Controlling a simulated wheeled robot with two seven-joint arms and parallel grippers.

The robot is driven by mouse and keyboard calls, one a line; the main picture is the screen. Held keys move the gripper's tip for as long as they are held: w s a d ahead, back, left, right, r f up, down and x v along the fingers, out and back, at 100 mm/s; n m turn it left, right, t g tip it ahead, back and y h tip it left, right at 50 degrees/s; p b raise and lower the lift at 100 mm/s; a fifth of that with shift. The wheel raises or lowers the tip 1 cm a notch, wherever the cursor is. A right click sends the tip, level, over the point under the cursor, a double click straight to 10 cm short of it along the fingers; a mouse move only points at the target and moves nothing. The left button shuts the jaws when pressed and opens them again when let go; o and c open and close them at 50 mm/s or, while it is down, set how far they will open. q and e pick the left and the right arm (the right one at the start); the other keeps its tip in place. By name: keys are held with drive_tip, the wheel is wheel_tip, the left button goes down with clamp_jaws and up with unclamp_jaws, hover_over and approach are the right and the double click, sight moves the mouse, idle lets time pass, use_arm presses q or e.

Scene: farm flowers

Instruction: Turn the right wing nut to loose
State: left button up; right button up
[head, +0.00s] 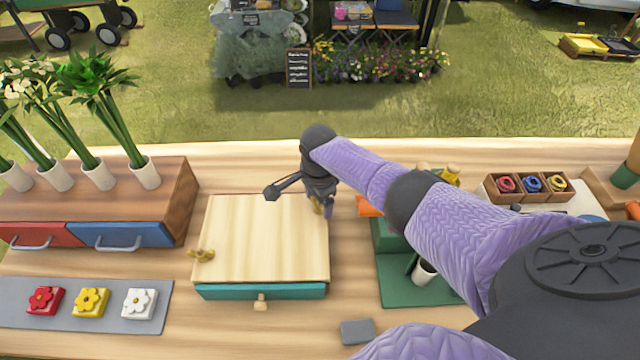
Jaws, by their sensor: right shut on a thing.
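A wooden press or box (262,240) with a pale top board and a teal front with a small knob stands in the middle of the table. A brass-coloured left wing nut (201,255) sits at the left edge of its top board. My right gripper (322,208) points down at the board's right edge and is shut on the right wing nut (317,206). Only small golden bits of that nut show between the dark fingers. My left gripper is not in view.
A wooden drawer unit (180,190) with potted flowers stands left. A grey mat (160,295) with flower blocks lies in front of it. A green stand (395,285) stands close on the right, partly behind my arm. A grey block (357,331) lies at the front.

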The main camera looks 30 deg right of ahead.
drive_tip(key=shift+n, duration=0.9)
drive_tip(key=n, duration=0.2)
drive_tip(key=shift+n+p, duration=0.35)
drive_tip(key=shift+n, duration=0.95)
drive_tip(key=n, duration=0.2)
drive_tip(key=shift+n, duration=0.4)
drive_tip(key=n, duration=0.3)
drive_tip(key=shift+n+p, duration=0.3)
drive_tip(key=n, duration=0.3)
drive_tip(key=shift+n, duration=0.8)
